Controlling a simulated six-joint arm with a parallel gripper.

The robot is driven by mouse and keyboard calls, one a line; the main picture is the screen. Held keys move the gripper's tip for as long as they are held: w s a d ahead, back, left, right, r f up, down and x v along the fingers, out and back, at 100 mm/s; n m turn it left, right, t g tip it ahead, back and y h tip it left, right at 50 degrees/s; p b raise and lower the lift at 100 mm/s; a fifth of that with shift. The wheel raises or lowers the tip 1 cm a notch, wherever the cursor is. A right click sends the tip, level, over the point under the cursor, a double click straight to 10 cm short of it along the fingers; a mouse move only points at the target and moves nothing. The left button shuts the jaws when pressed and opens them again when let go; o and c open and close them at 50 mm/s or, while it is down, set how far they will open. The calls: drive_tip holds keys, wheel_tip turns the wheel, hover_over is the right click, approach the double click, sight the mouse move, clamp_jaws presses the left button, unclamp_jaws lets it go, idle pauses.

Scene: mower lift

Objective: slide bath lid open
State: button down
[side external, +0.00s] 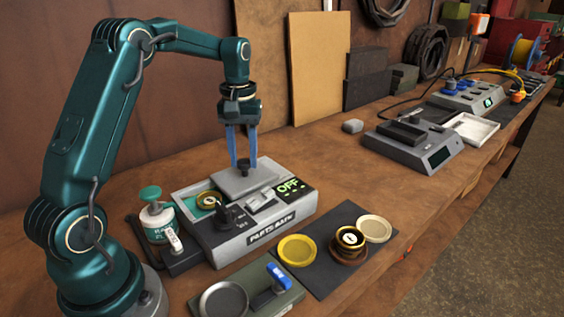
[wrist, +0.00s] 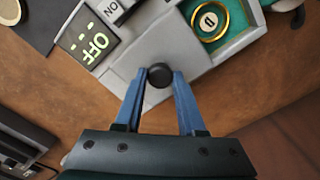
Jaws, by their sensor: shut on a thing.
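The parts bath (side external: 270,232) is a grey box on the bench with a green OFF display, a black knob and a switch on top. Its flat grey lid (side external: 228,184) covers the right part of the basin. The left part of the basin is uncovered, and a brass ring part (side external: 208,200) lies in it; it also shows in the wrist view (wrist: 208,20). My gripper (wrist: 159,82) has its blue fingers shut on the round black lid knob (wrist: 160,74). In the side view my gripper (side external: 243,165) points down over the lid.
A green-capped bottle (side external: 155,215) stands left of the bath. A dark mat (side external: 318,278) in front holds yellow dishes and a stack of round parts. A green fixture with a blue handle (side external: 277,273) sits at the front. A grey scale-like device (side external: 412,145) stands to the right.

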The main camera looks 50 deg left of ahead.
sight(253, 171)
drive_tip(key=shift+w, duration=1.15)
drive_tip(key=c, duration=0.5)
unclamp_jaws()
drive_tip(key=shift+r, duration=2.6)
